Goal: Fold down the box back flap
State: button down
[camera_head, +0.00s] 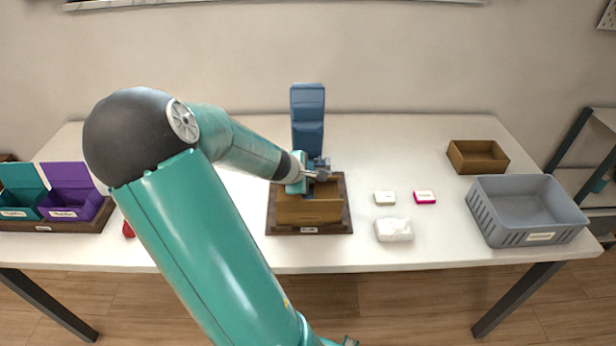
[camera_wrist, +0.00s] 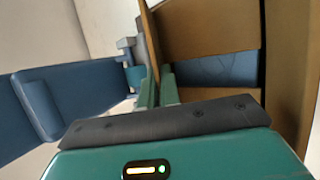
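The brown box (camera_head: 309,211) stands on a dark wooden base (camera_head: 341,227) at the middle of the table. My gripper (camera_head: 312,175) is at the box's back side. In the wrist view, a brown flap (camera_wrist: 151,35) stands nearly edge-on at my gripper's fingertips (camera_wrist: 158,88), and its lower edge runs down to them. The two teal fingers are close together; whether they clamp the flap is unclear. Inside the box (camera_wrist: 290,90) something blue (camera_wrist: 225,68) shows between brown panels. My wrist partly hides the box's back in the head view.
A tall blue piece (camera_head: 308,105) rises right behind the box. To the right lie small white (camera_head: 385,198) and pink-edged (camera_head: 425,197) packets, a white bundle (camera_head: 394,230), a brown tray (camera_head: 478,157) and a grey crate (camera_head: 527,209). Teal and purple bins (camera_head: 72,190) stand at the left.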

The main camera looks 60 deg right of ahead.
jog(key=c, duration=1.6)
grip_release()
jog(key=shift+a+r, duration=0.1)
jog(key=shift+r, duration=0.05)
jog(key=shift+v, duration=6.8)
